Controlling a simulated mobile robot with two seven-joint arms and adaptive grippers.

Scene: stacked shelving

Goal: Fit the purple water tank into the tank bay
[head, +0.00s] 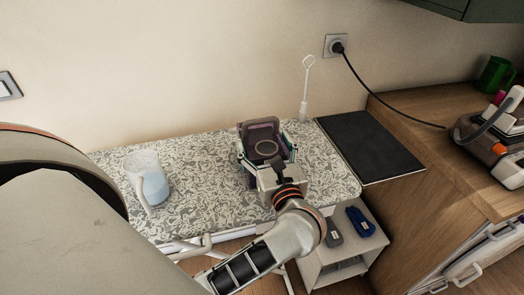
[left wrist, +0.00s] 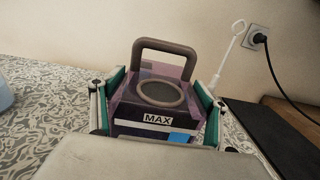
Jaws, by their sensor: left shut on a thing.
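The purple water tank (head: 264,131) is translucent, with a grey loop handle and a round ring on top. It is over the middle of the patterned board in the head view; I cannot tell if it touches the board. In the left wrist view the tank (left wrist: 155,112) is upright and shows a MAX label. My left gripper (head: 267,158) is shut on it, with green-padded fingers on both sides, also in the left wrist view (left wrist: 158,105). I cannot make out the tank bay. My right gripper is not in view.
A clear jug (head: 147,178) with bluish liquid stands left on the patterned board (head: 205,165). A white stick (head: 306,90) rises behind the tank. Right are a dark mat (head: 370,147) and a white-orange appliance (head: 495,140) on the wooden counter. A black cord (head: 385,104) crosses to the socket.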

